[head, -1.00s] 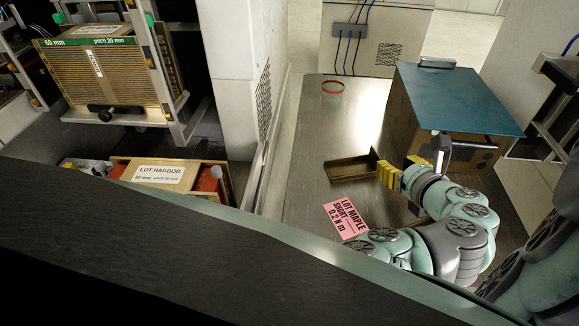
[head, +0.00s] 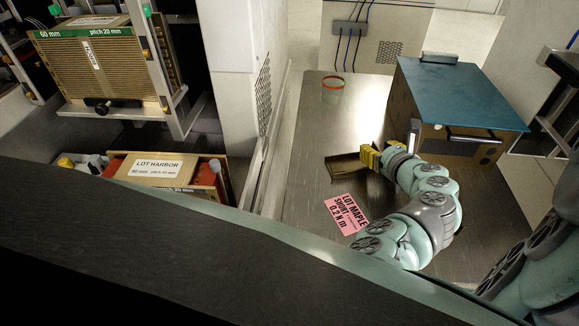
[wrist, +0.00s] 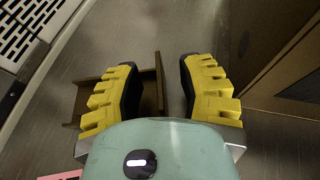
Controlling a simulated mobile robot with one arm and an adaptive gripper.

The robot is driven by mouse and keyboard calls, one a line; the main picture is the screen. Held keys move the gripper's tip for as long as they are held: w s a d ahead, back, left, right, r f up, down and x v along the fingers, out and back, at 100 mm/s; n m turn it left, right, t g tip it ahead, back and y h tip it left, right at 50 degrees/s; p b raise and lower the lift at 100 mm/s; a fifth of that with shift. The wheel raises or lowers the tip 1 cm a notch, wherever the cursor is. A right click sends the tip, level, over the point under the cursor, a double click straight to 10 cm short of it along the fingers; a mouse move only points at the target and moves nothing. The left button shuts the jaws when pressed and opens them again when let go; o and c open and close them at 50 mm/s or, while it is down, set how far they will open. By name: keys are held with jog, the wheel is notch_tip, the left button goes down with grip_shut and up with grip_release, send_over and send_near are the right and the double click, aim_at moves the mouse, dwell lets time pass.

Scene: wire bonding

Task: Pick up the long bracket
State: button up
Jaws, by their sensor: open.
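A brown open-sided piece with raised walls, apparently the long bracket (head: 342,168), lies on the grey bench top. In the head view my yellow-fingered gripper (head: 370,157) is over its right end and hides part of it. In the wrist view my gripper (wrist: 158,66) is open. The right wall of the bracket (wrist: 159,82) shows between the two fingers, nearer the left one. The left finger covers the middle of the bracket, and its left part shows beyond that finger. I cannot tell whether a finger touches it.
A pink label card (head: 347,214) lies in front of the bracket. A brown box with a blue-green lid (head: 455,95) stands close on the right. A red-rimmed clear cup (head: 333,88) stands at the back. A lot box (head: 150,168) is at the left, beyond the white partition.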

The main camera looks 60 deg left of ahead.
jog(key=shift+a, duration=0.25)
jog(key=shift+f, duration=0.1)
jog(key=shift+d, duration=0.1)
grip_shut()
dwell(0.3)
